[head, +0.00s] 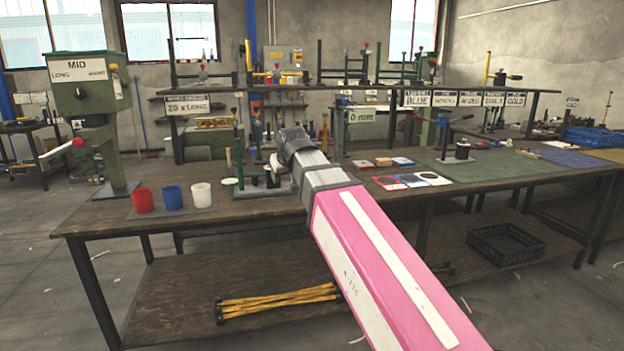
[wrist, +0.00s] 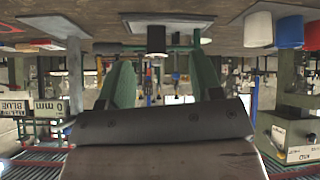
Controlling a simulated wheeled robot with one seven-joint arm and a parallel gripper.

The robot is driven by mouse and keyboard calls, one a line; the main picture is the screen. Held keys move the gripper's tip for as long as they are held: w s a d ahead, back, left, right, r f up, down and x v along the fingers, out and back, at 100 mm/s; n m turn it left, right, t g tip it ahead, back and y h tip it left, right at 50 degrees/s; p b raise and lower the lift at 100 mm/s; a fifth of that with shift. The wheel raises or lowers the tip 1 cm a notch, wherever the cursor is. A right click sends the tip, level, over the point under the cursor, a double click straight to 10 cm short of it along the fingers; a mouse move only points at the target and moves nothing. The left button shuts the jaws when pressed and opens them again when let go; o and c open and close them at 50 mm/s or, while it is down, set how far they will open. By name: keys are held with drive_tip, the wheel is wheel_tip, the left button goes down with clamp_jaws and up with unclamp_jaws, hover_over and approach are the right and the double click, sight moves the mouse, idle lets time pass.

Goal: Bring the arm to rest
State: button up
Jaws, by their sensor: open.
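My gripper (wrist: 161,68) shows in the wrist view, which is upside down. Its two green fingers stand well apart, with nothing held between them. In the head view my pink and grey arm reaches from the lower right out over the workbench (head: 300,205). Its end is beside a small hand press (head: 262,182), and my fingers are hard to make out there. In the wrist view a black cylinder (wrist: 156,40) on the bench shows beyond the gap between the fingers; I cannot tell its distance.
Red (head: 142,200), blue (head: 172,197) and white (head: 201,194) cups stand left of my arm's end. A tall green press (head: 90,85) stands at the bench's left. Coloured cards (head: 410,181) and a green mat (head: 480,167) lie to the right. A black crate (head: 505,243) sits on the lower shelf.

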drive_tip(key=s+d+f+m+g+h, duration=0.1)
drive_tip(key=d+f+g, duration=0.1)
drive_tip(key=d+f, duration=0.7)
drive_tip(key=s+d+f+m+g+h, duration=0.15)
drive_tip(key=d+f, duration=0.45)
drive_tip(key=f, duration=0.8)
drive_tip(key=s+d+f+m+g, duration=0.1)
drive_tip(key=s+d+f+g, duration=0.1)
drive_tip(key=s+d+f, duration=0.3)
drive_tip(key=s+d+f+m+g, duration=0.2)
drive_tip(key=s+d+f, duration=0.4)
drive_tip(key=f, duration=0.7)
drive_tip(key=shift+s+d+f, duration=0.2)
drive_tip(key=shift+s+d, duration=0.1)
drive_tip(key=shift+d, duration=0.5)
